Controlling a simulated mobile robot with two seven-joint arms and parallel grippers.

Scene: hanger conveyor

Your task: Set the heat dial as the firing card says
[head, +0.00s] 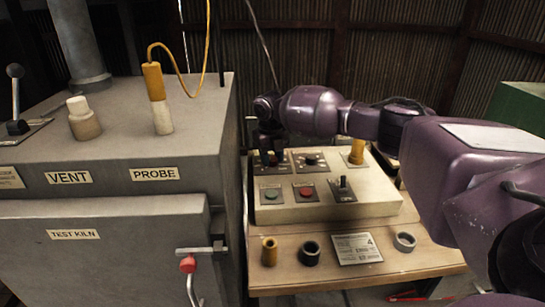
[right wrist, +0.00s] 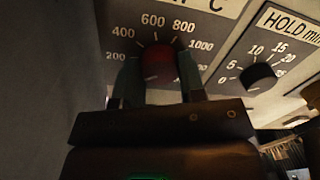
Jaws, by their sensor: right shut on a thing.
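The heat dial (right wrist: 158,60) is a dark red knob under a °C scale marked 200 to 1000 in the right wrist view. My right gripper (right wrist: 160,82) has one finger on each side of the knob and is shut on it. In the head view my right gripper (head: 270,155) reaches down onto the back left of the control box and hides most of the dial. The dial's pointer cannot be made out clearly. My left gripper is not in view.
A black HOLD min dial (right wrist: 257,76) sits right of the heat dial. The control box (head: 370,207) also bears a green button (head: 271,194), a red button (head: 305,192) and a toggle switch (head: 343,184). The grey test kiln (head: 110,240) stands close on the left.

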